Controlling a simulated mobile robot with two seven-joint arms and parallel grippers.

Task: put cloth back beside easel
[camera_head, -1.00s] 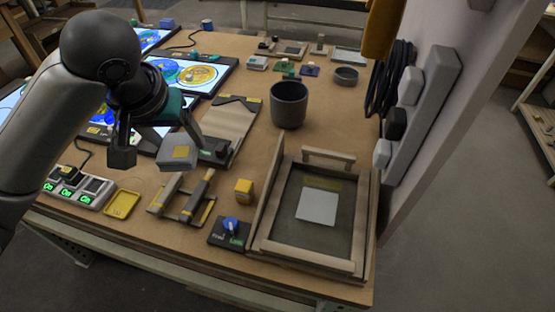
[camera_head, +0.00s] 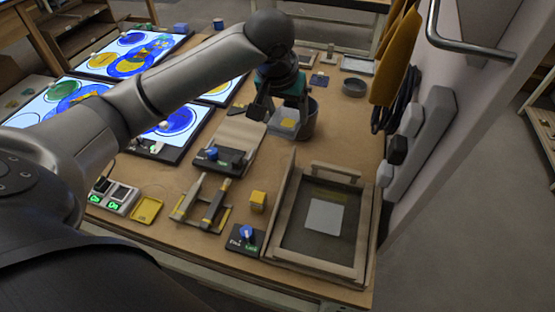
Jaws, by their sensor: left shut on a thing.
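My left gripper (camera_head: 281,113) is shut on a light grey folded cloth with a yellow patch (camera_head: 289,123). The cloth overlaps the dark grey cup (camera_head: 308,125) in the picture; I cannot tell whether it is above the cup or in front of it. The gripper's fingers partly hide the cloth and cup. No upright easel is clearly recognisable. A wooden frame with a dark panel and a pale square (camera_head: 280,232) lies at the right front of the table. My right gripper is not in view.
Lit screens with coloured circles (camera_head: 127,55) cover the left side. A sloped board (camera_head: 240,135), a wooden rack (camera_head: 203,202), a yellow block (camera_head: 258,200) and a blue-knob switch box (camera_head: 246,239) stand in the middle. A power strip (camera_head: 420,130) is at the right wall.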

